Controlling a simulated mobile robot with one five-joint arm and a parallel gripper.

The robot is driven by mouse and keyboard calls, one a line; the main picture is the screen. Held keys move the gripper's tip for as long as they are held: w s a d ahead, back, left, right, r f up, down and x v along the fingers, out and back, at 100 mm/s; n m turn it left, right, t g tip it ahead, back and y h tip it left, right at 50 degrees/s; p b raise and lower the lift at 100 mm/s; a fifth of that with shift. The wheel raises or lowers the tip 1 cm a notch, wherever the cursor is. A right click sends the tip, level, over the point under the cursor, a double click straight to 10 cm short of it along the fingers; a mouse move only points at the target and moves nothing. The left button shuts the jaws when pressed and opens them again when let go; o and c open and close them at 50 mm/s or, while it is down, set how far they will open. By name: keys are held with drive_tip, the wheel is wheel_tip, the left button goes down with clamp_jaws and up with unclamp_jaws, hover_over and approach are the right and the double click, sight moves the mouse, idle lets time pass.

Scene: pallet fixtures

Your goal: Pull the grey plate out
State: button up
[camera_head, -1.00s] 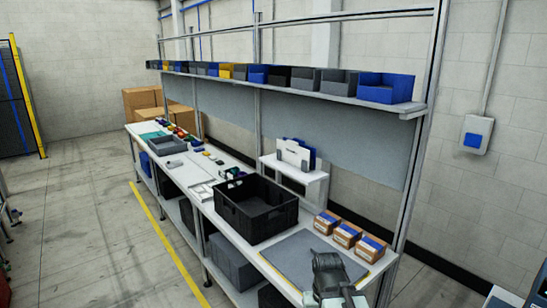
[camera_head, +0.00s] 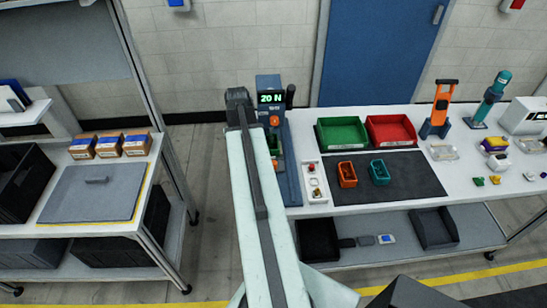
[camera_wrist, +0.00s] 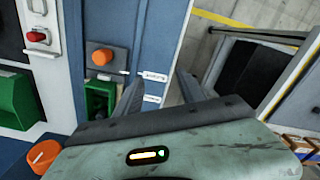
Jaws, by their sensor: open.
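Two grey plates show, and I cannot tell which one the task means. A small grey plate with an orange knob (camera_wrist: 102,57) is on the blue fixture (camera_wrist: 150,45) in the wrist view, above a green holder (camera_wrist: 98,103). A large flat grey plate (camera_head: 85,203) with a small grey bar on it lies on the left bench in the head view. My gripper (camera_wrist: 158,92) is open and empty, its fingers spread right of the green holder. In the head view my arm covers part of the fixture (camera_head: 290,175), which reads "20 N".
Cardboard boxes (camera_head: 110,146) stand behind the large plate on the left bench. The right bench holds green (camera_head: 341,133) and red (camera_head: 390,130) bins and a dark mat (camera_head: 415,175) with small trays. An open floor gap (camera_head: 200,180) separates the benches.

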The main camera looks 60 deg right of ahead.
sight(274, 162)
drive_tip(key=s+d, duration=0.2)
drive_tip(key=s, duration=0.1)
drive_tip(key=s+d+r+m, duration=0.1)
drive_tip(key=s+d, duration=0.1)
drive_tip(key=s, duration=0.1)
drive_tip(key=s+d+m, duration=0.1)
drive_tip(key=s+d, duration=0.2)
drive_tip(key=shift+r+p, duration=0.15)
drive_tip(key=shift+p, duration=0.15)
wheel_tip(274, 162, down, 8)
drive_tip(key=b, duration=0.8)
clamp_jaws()
